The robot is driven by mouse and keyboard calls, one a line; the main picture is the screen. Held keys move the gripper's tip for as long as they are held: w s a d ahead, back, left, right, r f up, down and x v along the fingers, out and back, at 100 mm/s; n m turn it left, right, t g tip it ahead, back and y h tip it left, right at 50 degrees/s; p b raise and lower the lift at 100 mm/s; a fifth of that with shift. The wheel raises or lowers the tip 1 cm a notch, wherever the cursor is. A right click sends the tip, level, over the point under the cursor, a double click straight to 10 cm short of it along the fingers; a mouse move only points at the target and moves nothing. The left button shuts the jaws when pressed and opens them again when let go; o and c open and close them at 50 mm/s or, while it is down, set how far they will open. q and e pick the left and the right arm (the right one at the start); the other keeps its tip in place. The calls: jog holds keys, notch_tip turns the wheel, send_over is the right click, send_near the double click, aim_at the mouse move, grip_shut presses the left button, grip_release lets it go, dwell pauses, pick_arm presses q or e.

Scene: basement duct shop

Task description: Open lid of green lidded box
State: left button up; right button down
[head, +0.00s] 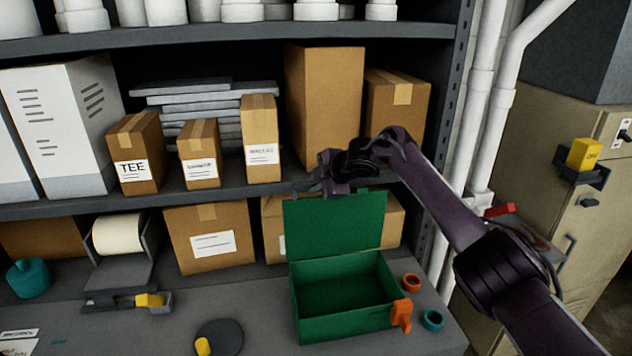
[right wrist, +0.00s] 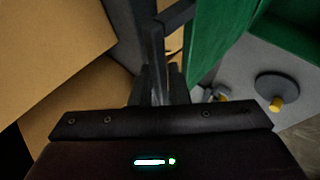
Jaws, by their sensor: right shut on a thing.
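The green lidded box (head: 345,328) stands on the bench below the shelf. Its lid (head: 335,222) is raised to about upright at the back, and the box's dark green inside shows, with nothing visible in it. My right gripper (head: 318,188) is at the top edge of the lid, toward its left corner, and is shut on the lid. In the right wrist view the fingers (right wrist: 162,85) are close together, with the green lid (right wrist: 212,45) beside them; the exact contact is hard to see. My left gripper is not in view.
An orange piece (head: 401,314) is at the box's front right corner, near a red ring (head: 411,282) and a teal ring (head: 433,320). A dark round disc (head: 220,338) lies to the left. Cardboard boxes (head: 323,105) stand on the shelf (head: 235,193) close behind my gripper.

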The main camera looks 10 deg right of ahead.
jog(key=c, duration=1.5)
grip_release()
jog(key=shift+f, duration=0.4)
jog(key=shift+s+d+r, duration=0.1)
jog(key=b+v, duration=0.4)
jog(key=v, duration=0.3)
jog(key=shift+s+r, duration=0.1)
jog(key=shift+r, duration=0.3)
jog(key=shift+d, duration=0.15)
